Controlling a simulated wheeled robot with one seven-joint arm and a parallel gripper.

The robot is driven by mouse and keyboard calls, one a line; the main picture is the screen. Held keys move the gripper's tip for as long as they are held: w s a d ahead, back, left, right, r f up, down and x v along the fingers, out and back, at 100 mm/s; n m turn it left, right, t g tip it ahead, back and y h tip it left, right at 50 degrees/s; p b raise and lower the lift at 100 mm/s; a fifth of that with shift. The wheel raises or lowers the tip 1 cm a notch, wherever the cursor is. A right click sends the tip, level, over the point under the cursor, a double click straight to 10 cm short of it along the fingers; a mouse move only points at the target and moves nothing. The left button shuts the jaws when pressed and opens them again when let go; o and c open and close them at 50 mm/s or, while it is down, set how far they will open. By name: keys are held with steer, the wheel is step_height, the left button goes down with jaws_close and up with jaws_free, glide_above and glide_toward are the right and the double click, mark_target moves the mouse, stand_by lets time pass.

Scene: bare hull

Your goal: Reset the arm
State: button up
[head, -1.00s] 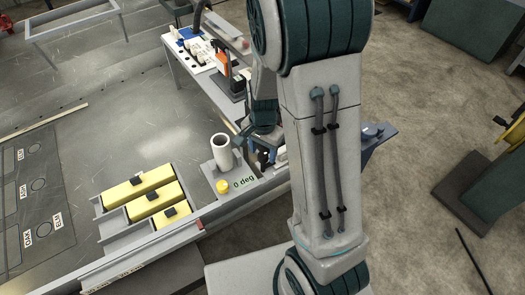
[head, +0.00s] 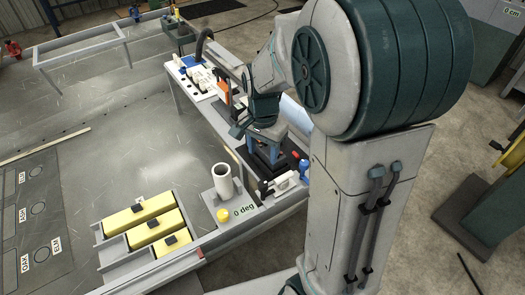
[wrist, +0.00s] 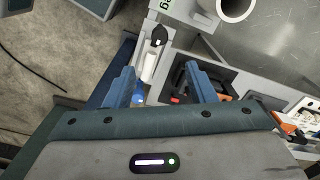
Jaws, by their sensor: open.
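My gripper (wrist: 161,78) is open in the wrist view, its two blue fingers wide apart with nothing held between them. Below and between the fingers, a white item with a black end (wrist: 150,62) lies on the bench top. A dark tray (wrist: 214,84) with small orange and red pieces lies beside the right finger. In the head view my arm is bent over the side bench, with its wrist above the bench top.
Several yellow blocks (head: 153,210) sit in a slotted rack at the left. White and orange items (head: 200,76) crowd the bench's far end. The grey table middle is clear.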

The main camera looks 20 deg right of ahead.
steer(key=s+r+n+t+p, duration=0.2)
steer(key=s+r+n+p, duration=0.4)
steer(key=s+r+n, duration=0.3)
steer(key=shift+s+r+n+t+p, duration=0.3)
steer(key=shift+s+r+t+p, duration=0.1)
steer(key=shift+s+r, duration=1.75)
